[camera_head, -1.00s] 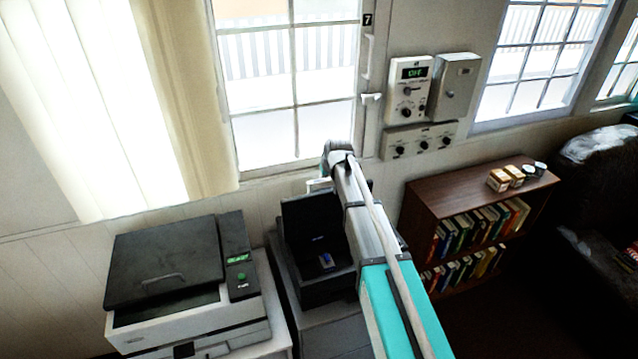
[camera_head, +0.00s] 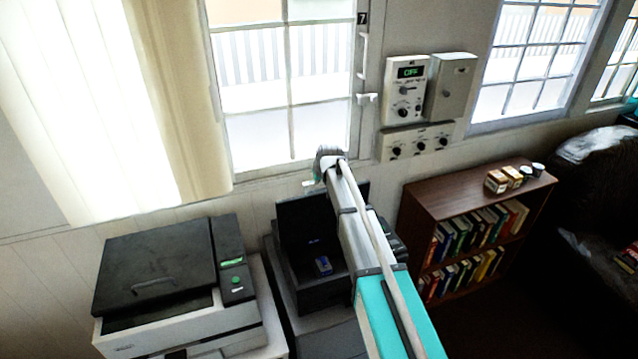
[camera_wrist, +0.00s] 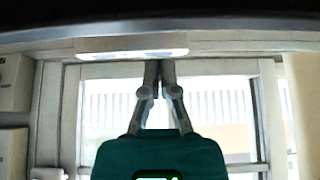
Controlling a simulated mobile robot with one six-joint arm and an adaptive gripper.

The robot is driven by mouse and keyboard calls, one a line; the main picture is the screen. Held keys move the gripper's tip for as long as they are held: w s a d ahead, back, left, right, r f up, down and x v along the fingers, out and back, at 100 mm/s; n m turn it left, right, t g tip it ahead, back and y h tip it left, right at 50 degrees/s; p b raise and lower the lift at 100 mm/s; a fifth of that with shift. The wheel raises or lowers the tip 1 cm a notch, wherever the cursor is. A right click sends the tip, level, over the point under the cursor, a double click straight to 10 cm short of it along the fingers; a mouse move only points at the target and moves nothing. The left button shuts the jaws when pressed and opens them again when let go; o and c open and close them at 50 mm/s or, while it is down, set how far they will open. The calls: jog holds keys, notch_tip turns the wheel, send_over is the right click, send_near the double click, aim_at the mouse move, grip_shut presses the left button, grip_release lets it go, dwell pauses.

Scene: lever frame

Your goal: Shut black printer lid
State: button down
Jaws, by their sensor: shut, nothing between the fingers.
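The black printer (camera_head: 318,287) stands in the middle of the head view, right of a larger white printer. Its black lid (camera_head: 296,222) stands raised at the back, and a small blue item (camera_head: 323,265) shows inside the open body. My arm crosses in front of the printer's right side and hides part of it and of the lid. My gripper is mostly hidden behind the arm's end in the head view, near the lid's top edge. In the wrist view my gripper (camera_wrist: 158,66) has its fingers together and empty, against the window. I cannot tell whether it touches the lid.
The white printer (camera_head: 185,325) with a dark, lowered cover stands at the left. A brown bookcase (camera_head: 425,196) is at the right, with small boxes on top. Control boxes (camera_head: 405,90) hang on the wall beside the window (camera_head: 285,90). A dark armchair is at the far right.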

aim_at(313, 189)
jog(key=shift+b+x, duration=1.8)
jog(key=shift+x, duration=0.7)
jog(key=shift+s, duration=0.1)
